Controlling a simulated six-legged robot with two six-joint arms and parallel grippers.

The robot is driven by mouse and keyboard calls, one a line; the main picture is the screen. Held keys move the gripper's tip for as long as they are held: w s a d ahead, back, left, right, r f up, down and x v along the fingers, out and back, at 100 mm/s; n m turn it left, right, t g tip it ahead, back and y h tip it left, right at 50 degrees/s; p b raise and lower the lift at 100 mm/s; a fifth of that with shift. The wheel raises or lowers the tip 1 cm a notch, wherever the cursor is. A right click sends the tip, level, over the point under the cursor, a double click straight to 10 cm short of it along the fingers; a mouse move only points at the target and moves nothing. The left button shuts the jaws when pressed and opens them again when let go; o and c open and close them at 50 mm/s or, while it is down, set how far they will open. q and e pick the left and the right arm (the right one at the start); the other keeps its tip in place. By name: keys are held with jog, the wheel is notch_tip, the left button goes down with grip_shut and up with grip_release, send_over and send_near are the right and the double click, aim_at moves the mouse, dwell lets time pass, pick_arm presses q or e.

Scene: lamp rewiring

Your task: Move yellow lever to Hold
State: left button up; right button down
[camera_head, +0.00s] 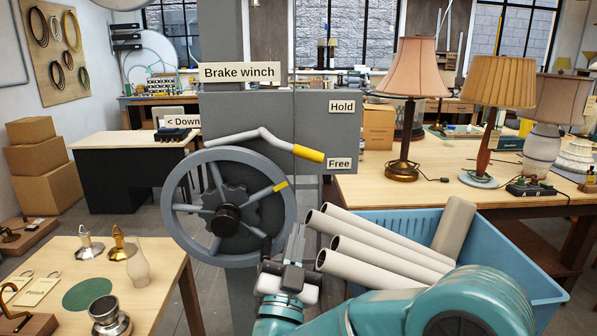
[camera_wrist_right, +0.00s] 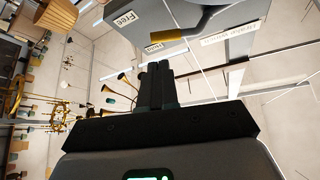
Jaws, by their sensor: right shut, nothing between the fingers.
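The brake lever is a bent pale rod with a yellow grip (camera_head: 309,153). It runs from above the wheel to the right, and its yellow end sits just above and left of the "Free" label (camera_head: 339,163), below the "Hold" label (camera_head: 341,106). My right gripper (camera_head: 295,243) is below the lever, right of the wheel's lower rim, apart from the yellow grip. In the right wrist view its dark fingers (camera_wrist_right: 155,82) are together and empty, with the yellow grip (camera_wrist_right: 167,43) beyond their tips. My left gripper is not in view.
The spoked winch wheel (camera_head: 229,207) stands left of my right gripper. A blue crate (camera_head: 520,268) with pale tubes (camera_head: 385,250) is close on the right. A lamp table (camera_head: 400,190) is behind it, and a low wooden table (camera_head: 160,270) is at left.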

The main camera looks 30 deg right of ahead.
jog(key=r, duration=0.1)
jog(key=p, duration=0.6)
send_near(309, 158)
jog(key=x, duration=0.5)
jog(key=shift+w+r, duration=0.1)
jog(key=shift+r, duration=0.05)
jog(key=shift+w+d+r+p, duration=0.3)
jog(key=shift+w+d, duration=0.05)
jog(key=shift+d, duration=0.1)
jog(key=shift+w+d, duration=0.1)
jog(key=shift+w, duration=0.05)
